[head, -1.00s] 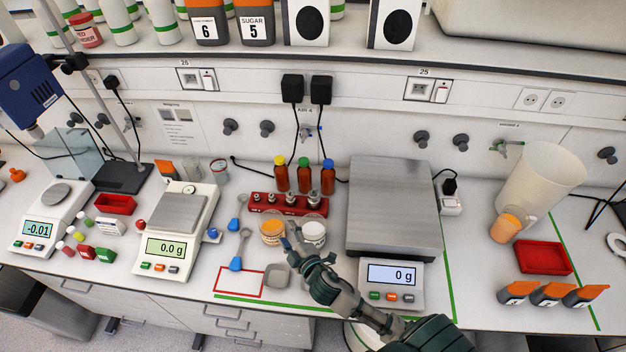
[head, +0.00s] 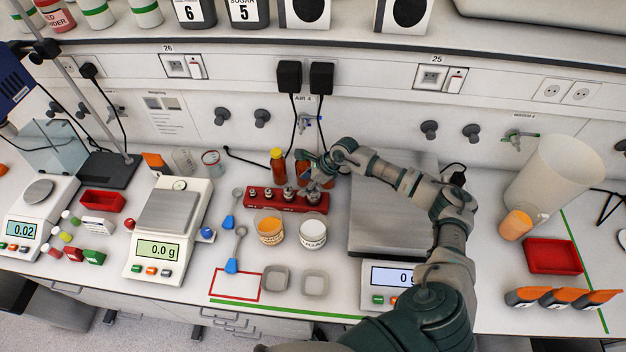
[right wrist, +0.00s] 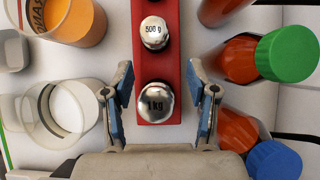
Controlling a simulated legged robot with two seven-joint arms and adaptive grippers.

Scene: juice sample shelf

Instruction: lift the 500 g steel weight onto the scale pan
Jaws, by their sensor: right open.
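The 500 g steel weight (right wrist: 155,33) sits in the red weight rack (head: 262,205). It also shows in the head view (head: 288,194), second from the right. The larger 1 kg weight (right wrist: 155,102) stands beside it in the rack. My right gripper (right wrist: 158,100) is open above the rack, its fingers on either side of the 1 kg weight, apart from it; the 500 g weight is farther up in the wrist view. The large scale's steel pan (head: 385,230) is empty, partly hidden under my right arm. My left gripper is not in view.
Orange bottles (right wrist: 238,58) with coloured caps stand close behind the rack. An orange-filled jar (head: 270,230) and a white-powder jar (head: 312,233) stand in front. A smaller scale (head: 165,213) stands left; a red tray (head: 552,256) lies right.

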